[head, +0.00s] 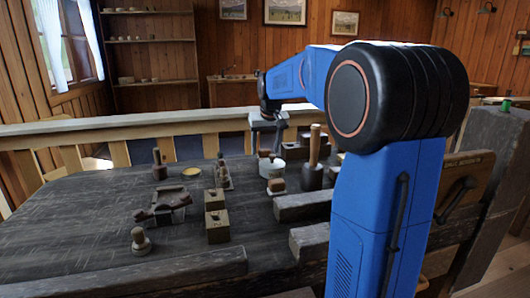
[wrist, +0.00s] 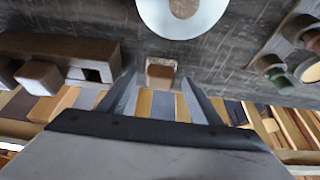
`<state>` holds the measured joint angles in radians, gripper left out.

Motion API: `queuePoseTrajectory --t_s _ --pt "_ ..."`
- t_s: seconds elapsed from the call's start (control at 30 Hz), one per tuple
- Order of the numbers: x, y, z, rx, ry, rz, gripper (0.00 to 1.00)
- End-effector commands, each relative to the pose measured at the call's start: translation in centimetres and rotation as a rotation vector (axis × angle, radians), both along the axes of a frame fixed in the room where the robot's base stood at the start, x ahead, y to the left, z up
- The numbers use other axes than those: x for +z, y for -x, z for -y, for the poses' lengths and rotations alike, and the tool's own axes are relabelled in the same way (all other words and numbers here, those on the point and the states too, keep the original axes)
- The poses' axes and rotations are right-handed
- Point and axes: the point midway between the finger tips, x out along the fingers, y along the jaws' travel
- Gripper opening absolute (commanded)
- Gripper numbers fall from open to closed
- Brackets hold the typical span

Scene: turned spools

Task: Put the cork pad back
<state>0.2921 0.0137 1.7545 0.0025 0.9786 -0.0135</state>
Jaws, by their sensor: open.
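My gripper (head: 267,142) points down over the far part of the dark table. In the wrist view its two fingers (wrist: 159,78) are spread apart, with nothing gripped between them. A small brown block with a pale edge (wrist: 161,71) shows between the fingertips; I cannot tell its height below them or whether it is the cork pad. A white round piece with a brown centre (wrist: 183,9) lies just beyond the fingertips, apart from them. It is a white cylinder (head: 271,169) in the head view. I cannot single out the cork pad with certainty.
A wooden mallet-like tool (head: 314,150) stands right of the gripper. A dark box with blocks (wrist: 70,50) is at left in the wrist view. A yellowish disc (head: 190,171), small blocks (head: 216,215) and a knobbed piece (head: 140,241) stand to the left. The table's left side is largely clear.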

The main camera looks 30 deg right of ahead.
Motion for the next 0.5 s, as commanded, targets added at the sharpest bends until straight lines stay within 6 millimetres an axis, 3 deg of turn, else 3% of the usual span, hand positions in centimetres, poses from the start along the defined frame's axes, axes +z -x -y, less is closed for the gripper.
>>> queuePoseTrajectory --t_s 0.3,0.5 --pt "5.8 2.3 -0.7 0.0 0.001 0.002 0.59" --pt "8.2 3.3 -1.0 0.0 0.0 0.001 0.59"
